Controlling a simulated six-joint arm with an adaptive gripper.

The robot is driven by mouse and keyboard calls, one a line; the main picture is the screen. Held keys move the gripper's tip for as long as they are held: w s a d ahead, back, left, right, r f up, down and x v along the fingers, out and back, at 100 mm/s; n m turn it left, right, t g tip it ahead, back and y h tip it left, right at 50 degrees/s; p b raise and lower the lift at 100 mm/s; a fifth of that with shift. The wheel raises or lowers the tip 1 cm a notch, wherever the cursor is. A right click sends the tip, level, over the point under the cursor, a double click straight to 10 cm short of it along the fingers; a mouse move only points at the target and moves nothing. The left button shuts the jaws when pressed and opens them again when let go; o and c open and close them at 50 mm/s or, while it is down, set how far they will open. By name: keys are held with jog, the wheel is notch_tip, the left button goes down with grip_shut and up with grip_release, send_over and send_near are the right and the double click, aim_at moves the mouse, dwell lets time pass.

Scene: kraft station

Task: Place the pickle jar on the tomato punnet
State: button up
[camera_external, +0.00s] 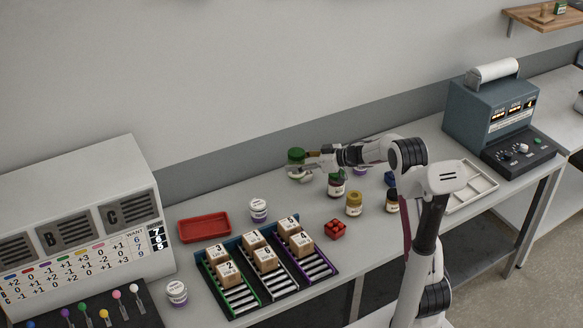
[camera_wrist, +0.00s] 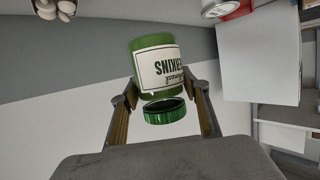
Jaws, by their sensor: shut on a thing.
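The pickle jar is a green jar with a white label, and it shows in the wrist view (camera_wrist: 155,65) between my fingers. Its dark green lid faces the camera there. In the outside view the jar (camera_external: 296,156) is at the back of the table, partly hidden by my gripper (camera_external: 312,158). My gripper, also in the wrist view (camera_wrist: 163,100), is shut on the jar. I cannot tell whether the jar touches the table. A small red block-like cluster (camera_external: 335,229), which looks like the tomato punnet, sits on the table in front, right of the numbered boxes.
Several jars, including a yellow-lidded one (camera_external: 354,203), stand right of the red cluster. A white-lidded tub (camera_external: 258,210) and a red tray (camera_external: 204,228) lie to the left. Racks with numbered boxes (camera_external: 266,259) fill the front. A white divided tray (camera_external: 470,186) is at the right.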

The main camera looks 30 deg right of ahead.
jog(key=w+d+v, duration=0.1)
jog(key=v, duration=0.6)
jog(key=n+g+y, duration=0.2)
send_over(335, 225)
jog(key=shift+d+f, duration=0.1)
notch_tip(335, 225, down, 6)
dwell(0.4)
jog(key=shift+w+f, duration=0.1)
jog(key=shift+f, duration=1.85)
